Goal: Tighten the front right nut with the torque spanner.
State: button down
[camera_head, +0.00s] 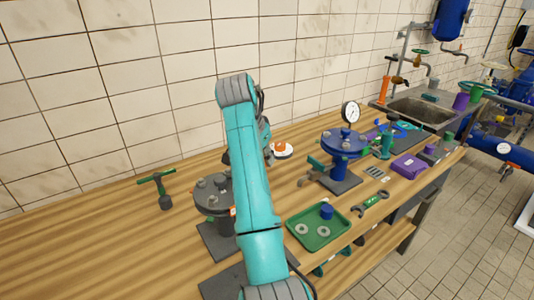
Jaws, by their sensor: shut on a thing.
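A dark grey flanged fitting (211,189) with several nuts on its top stands on a dark base plate on the bench. My teal arm crosses in front of its right side, so its front right nut is hidden from me. I cannot make out a torque spanner for sure. A green T-handled tool (158,180) with a dark foot stands to the left of the fitting. An open-ended spanner with a green middle (371,203) lies on the bench to the right.
A green tray (310,238) holds washers and a blue piece. A blue flanged fitting with a gauge (345,142) stands behind it. A white disc with an orange top (281,149) shows beside my arm. A purple box (408,166) and a sink (420,110) are right. The left bench is clear.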

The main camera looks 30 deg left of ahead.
jog(key=shift+s+f, duration=0.1)
jog(key=shift+f, duration=0.45)
jog(key=shift+f, duration=0.55)
jog(key=shift+f, duration=0.55)
jog(key=shift+d, duration=0.1)
jog(key=shift+s+d+m+h, duration=0.2)
jog(key=shift+d+m+h, duration=0.15)
jog(key=shift+d+m, duration=0.45)
jog(key=shift+s+d+m+h, duration=0.15)
jog(key=shift+d+m+h, duration=0.3)
jog(key=shift+m, duration=0.55)
jog(key=shift+w+a+n, duration=0.1)
jog(key=shift+a+n, duration=0.1)
jog(key=shift+n, duration=0.1)
